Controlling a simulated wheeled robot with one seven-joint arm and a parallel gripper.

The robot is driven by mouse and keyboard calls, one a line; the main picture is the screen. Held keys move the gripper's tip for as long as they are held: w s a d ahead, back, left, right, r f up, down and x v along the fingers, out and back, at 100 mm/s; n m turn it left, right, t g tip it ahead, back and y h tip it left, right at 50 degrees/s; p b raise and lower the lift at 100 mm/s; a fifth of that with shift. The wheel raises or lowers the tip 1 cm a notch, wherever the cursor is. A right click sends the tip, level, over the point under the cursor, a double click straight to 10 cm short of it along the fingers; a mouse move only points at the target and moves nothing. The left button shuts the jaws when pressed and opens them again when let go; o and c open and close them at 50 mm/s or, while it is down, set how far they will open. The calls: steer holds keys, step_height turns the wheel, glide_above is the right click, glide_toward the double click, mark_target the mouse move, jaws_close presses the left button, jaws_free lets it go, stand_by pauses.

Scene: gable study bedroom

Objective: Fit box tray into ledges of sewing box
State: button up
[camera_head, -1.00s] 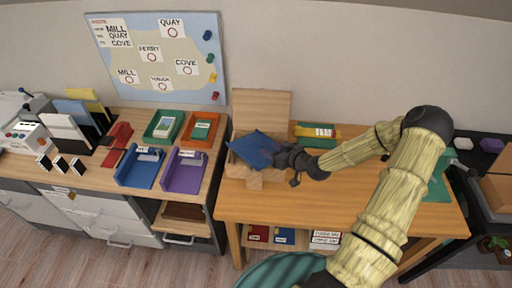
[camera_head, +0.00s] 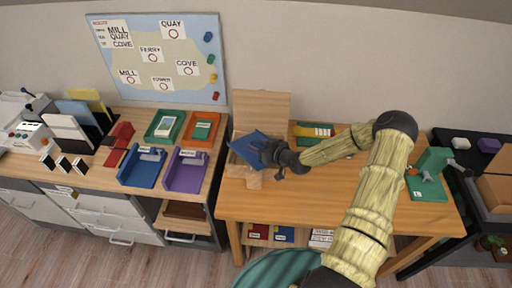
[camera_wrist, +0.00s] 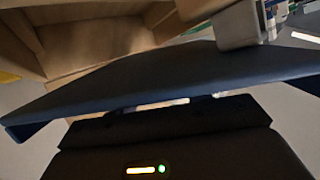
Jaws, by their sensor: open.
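The blue box tray (camera_head: 250,146) sits tilted across the opening of the wooden sewing box, its right part partly hidden by my gripper. The sewing box (camera_head: 246,180) stands at the left end of the wooden table with its lid (camera_head: 262,105) raised. My gripper (camera_head: 272,156) is open at the right side of the tray. In the wrist view the tray (camera_wrist: 150,78) spans the picture close in front of my gripper, with pale wooden box walls (camera_wrist: 88,35) beyond. Contact between fingers and tray, and the ledges, cannot be made out.
A green tray with a yellow item (camera_head: 314,130) lies behind my forearm. A green stand (camera_head: 430,170) is at the table's right end. The left desk holds a blue tray (camera_head: 140,168) and a purple tray (camera_head: 186,172). The table front is clear.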

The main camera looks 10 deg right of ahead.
mark_target(260, 145)
stand_by(0.4)
jaws_close()
step_height(260, 145, up, 18)
steer(key=b, duration=0.1)
steer(key=shift+b, duration=0.4)
stand_by(0.8)
